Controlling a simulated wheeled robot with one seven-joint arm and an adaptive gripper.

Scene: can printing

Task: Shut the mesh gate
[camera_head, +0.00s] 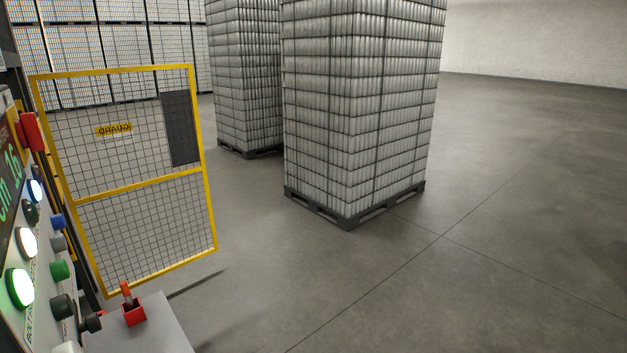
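The mesh gate (141,177) is at the left of the head view, a yellow frame with a middle bar and black wire mesh. It carries a yellow sign (114,130) whose word GUARD reads mirrored, and a dark panel (181,128) at its upper right. The gate stands swung out over the floor, its right edge free and its left side near the machine. Its latch cannot be made out. My gripper is not in view.
A control panel (18,222) with lit buttons fills the left edge. A red block (133,311) sits on a grey surface (158,332) below the gate. Tall pallets of cans (362,105) stand behind and right of the gate. The grey floor (480,250) at right is clear.

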